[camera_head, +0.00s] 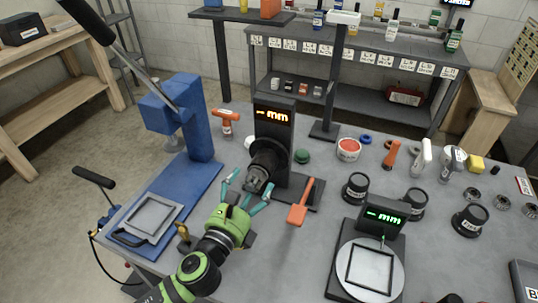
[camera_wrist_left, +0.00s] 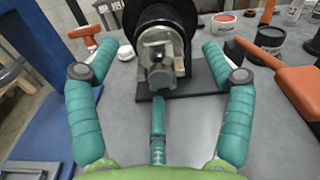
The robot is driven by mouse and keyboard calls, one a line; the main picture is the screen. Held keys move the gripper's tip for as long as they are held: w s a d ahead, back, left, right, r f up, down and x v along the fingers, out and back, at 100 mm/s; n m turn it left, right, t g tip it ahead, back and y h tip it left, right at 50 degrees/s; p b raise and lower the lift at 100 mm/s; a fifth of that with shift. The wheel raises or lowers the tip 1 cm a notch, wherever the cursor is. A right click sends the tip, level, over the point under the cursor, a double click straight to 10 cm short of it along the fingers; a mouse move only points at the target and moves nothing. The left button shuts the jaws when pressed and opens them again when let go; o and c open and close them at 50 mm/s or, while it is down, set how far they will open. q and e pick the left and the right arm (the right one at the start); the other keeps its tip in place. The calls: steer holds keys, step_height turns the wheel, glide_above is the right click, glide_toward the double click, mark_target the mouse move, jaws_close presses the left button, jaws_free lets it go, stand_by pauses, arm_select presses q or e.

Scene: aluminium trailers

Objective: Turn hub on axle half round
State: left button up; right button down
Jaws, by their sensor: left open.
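The hub (camera_head: 260,170) is a dark and grey cylinder on the axle of an upright measuring stand (camera_head: 274,122), whose display reads "- mm". In the left wrist view the hub (camera_wrist_left: 162,60) shows a grey metal end with a wide black disc behind it. My left gripper (camera_head: 250,181) is green with teal fingers. It is open, in front of the hub's near end. In the left wrist view two fingers stand left and right of the hub with gaps, and a third finger is below it. The axle is mostly hidden. My right gripper is not in view.
An orange-handled tool (camera_head: 299,214) sits close right of the stand. A blue press (camera_head: 190,125) stands left, with a grey frame (camera_head: 152,215) on its base. Black cups (camera_head: 356,187) stand right.

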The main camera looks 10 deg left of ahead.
mark_target(259, 169)
arm_select(q)
steer(key=shift+w+r, duration=0.15)
steer(key=shift+r, duration=0.15)
steer(key=w, duration=0.1)
steer(key=w+p, duration=0.1)
steer(key=w, duration=0.1)
steer(key=shift+d+r, duration=0.15)
steer(key=shift+d, duration=0.15)
steer(key=shift+w+d, duration=0.25)
steer(key=shift+w, duration=0.7)
steer(key=shift+w+f, duration=0.2)
steer(key=shift+w, duration=0.05)
steer(key=c, duration=1.1)
steer(key=shift+r, duration=0.15)
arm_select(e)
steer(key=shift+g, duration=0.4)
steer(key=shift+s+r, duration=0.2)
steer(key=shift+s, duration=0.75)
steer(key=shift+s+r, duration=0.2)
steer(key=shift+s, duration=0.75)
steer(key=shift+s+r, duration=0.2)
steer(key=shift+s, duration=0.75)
